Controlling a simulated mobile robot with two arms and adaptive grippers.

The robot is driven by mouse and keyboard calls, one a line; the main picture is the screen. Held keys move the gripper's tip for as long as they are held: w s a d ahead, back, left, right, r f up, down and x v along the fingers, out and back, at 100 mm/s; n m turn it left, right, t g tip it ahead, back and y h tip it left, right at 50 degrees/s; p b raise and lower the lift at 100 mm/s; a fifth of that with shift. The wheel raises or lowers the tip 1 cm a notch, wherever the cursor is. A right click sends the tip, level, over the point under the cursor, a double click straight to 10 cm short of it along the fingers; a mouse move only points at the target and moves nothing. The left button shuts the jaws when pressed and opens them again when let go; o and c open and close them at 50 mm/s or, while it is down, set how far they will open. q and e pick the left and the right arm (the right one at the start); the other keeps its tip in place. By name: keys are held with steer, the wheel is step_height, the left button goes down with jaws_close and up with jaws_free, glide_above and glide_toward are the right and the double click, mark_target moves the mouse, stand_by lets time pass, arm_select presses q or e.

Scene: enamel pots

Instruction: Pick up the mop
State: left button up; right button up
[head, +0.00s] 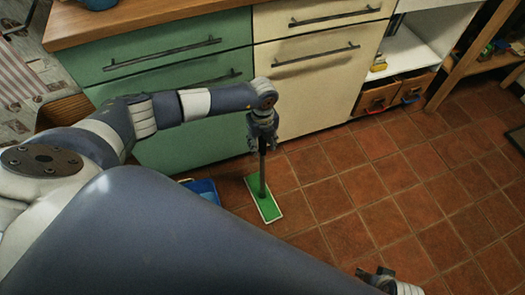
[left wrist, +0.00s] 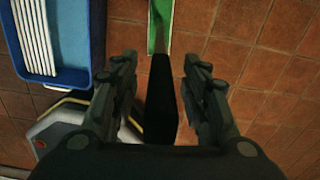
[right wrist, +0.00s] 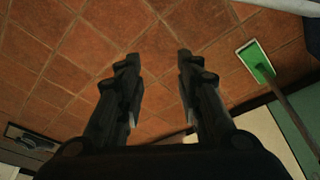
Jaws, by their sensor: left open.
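The mop stands upright on the tiled floor, its flat green head (head: 266,205) down and its dark handle (head: 262,172) rising to my left gripper (head: 262,135). In the left wrist view, my left gripper (left wrist: 160,62) is open, with the dark handle (left wrist: 162,95) between its two fingers and gaps on both sides. The green mop head also shows in the right wrist view (right wrist: 256,65). My right gripper (right wrist: 155,58) is open and empty over bare floor. In the head view, only a small part of it shows at the bottom (head: 378,278).
A blue bucket (head: 206,191) stands on the floor left of the mop head, partly hidden by my arm. Green drawers (head: 170,62) and cream drawers (head: 310,75) stand close behind the mop. Wooden crates (head: 392,92) sit in a low shelf. The tiled floor (head: 400,190) to the right is clear.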

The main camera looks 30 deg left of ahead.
arm_select(q)
jaws_close()
steer(key=shift+r, duration=0.15)
